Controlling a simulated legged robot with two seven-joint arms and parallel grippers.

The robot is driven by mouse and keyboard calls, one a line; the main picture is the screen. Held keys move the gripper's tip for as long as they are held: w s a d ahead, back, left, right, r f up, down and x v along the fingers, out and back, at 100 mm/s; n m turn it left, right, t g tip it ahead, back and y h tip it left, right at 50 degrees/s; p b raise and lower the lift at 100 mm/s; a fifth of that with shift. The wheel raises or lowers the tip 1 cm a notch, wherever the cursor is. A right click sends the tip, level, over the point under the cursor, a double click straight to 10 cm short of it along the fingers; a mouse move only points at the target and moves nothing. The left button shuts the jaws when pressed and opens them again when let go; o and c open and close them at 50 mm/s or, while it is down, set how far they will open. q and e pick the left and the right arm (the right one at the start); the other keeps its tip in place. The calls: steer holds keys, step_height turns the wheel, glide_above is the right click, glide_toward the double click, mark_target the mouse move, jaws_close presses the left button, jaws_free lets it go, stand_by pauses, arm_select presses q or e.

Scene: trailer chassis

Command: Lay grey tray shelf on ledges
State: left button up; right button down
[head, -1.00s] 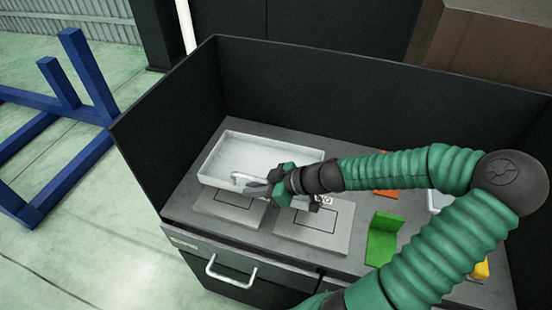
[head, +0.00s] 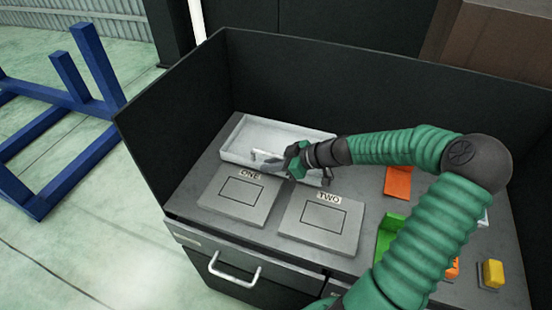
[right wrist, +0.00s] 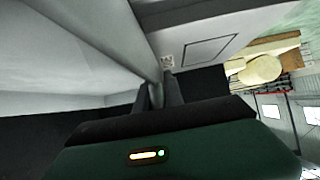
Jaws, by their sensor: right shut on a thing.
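A shallow light grey tray (head: 236,141) with raised walls is at the back left of the bench, behind the pads. My right gripper (head: 280,160) is at its near wall and shut on it, by a pale handle-like bar (head: 262,156). In the right wrist view the gripper (right wrist: 159,93) has its fingers around the edge of the tray (right wrist: 70,55). I cannot tell whether the tray touches the bench. Two grey pads marked ONE (head: 238,212) and TWO (head: 318,239) lie in front. I cannot make out the ledges. My left gripper is out of view.
Dark panels (head: 330,75) wall the bench at the back and left. An orange part (head: 398,182), a green part (head: 386,236) and a yellow block (head: 493,272) lie at the right. A drawer with a handle (head: 232,272) is below. A blue frame (head: 85,85) stands left.

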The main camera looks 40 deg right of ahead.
mark_target(275, 152)
steer(key=w+d, duration=0.1)
steer(key=d, duration=0.1)
steer(key=w+d, duration=0.1)
steer(key=w, duration=0.1)
steer(key=shift+d+f, duration=0.1)
steer(key=shift+d, duration=0.25)
steer(key=shift+w+d, duration=0.25)
steer(key=shift+d, duration=0.25)
step_height(275, 152, down, 3)
steer(key=shift+f, duration=0.15)
steer(key=shift+f+b, duration=0.2)
steer(key=shift+b, duration=0.2)
steer(key=c, duration=1.5)
jaws_free()
steer(key=shift+s+r, duration=0.1)
steer(key=shift+o, duration=0.2)
